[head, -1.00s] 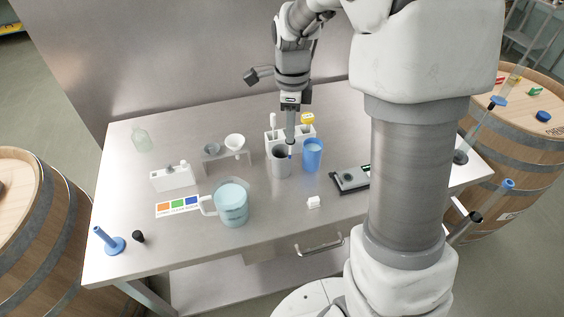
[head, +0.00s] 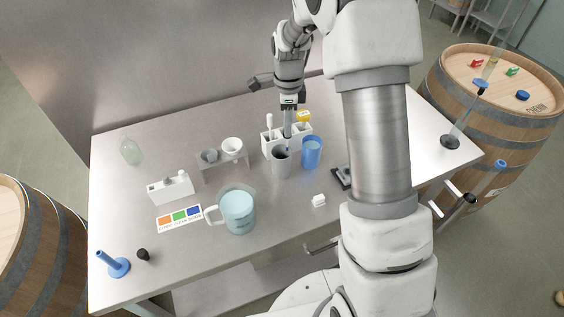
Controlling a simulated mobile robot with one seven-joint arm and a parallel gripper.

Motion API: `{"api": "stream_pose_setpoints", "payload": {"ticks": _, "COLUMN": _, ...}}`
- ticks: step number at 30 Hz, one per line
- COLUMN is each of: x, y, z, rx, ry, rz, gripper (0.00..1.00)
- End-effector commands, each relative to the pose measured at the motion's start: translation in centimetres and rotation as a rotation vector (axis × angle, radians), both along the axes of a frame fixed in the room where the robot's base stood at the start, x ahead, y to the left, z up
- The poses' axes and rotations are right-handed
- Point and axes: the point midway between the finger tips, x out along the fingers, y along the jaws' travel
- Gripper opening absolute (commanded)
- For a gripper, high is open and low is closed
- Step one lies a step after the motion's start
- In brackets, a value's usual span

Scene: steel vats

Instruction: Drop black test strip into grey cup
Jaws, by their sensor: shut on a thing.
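The grey cup (head: 281,165) stands upright near the middle of the steel table, left of a blue cup. My gripper (head: 287,135) points down over the grey cup's mouth, with its tips close to the rim. It is shut on the test strip, of which only a small dark bluish bit seems to show at the cup's mouth. The rest of the strip is hidden or too small to tell, and I cannot tell how far it reaches into the cup.
The blue cup (head: 311,152) stands close to the right. A white holder (head: 271,142) stands just behind. A jug of pale blue liquid (head: 237,210) and a colour card (head: 179,218) are in front, to the left. A white block (head: 319,200) lies front right.

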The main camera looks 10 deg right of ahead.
Motion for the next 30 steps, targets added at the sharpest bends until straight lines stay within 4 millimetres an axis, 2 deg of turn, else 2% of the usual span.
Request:
{"api": "stream_pose_setpoints", "payload": {"ticks": 12, "x": -0.1, "y": 0.0, "z": -4.9, "rx": -0.001, "ry": 0.002, "rz": 0.0, "gripper": 0.0}}
{"api": "stream_pose_setpoints", "payload": {"ticks": 16, "x": -0.1, "y": 0.0, "z": -5.5, "rx": 0.0, "ry": 0.001, "rz": -0.001, "gripper": 0.0}}
{"api": "stream_pose_setpoints", "payload": {"ticks": 24, "x": -0.1, "y": 0.0, "z": -5.5, "rx": 0.0, "ry": 0.001, "rz": -0.001, "gripper": 0.0}}
{"api": "stream_pose_setpoints", "payload": {"ticks": 25, "x": -0.1, "y": 0.0, "z": -5.5, "rx": 0.0, "ry": 0.001, "rz": -0.001, "gripper": 0.26}}
{"api": "stream_pose_setpoints", "payload": {"ticks": 30, "x": -0.1, "y": 0.0, "z": -5.5, "rx": 0.0, "ry": 0.001, "rz": 0.0, "gripper": 0.56}}
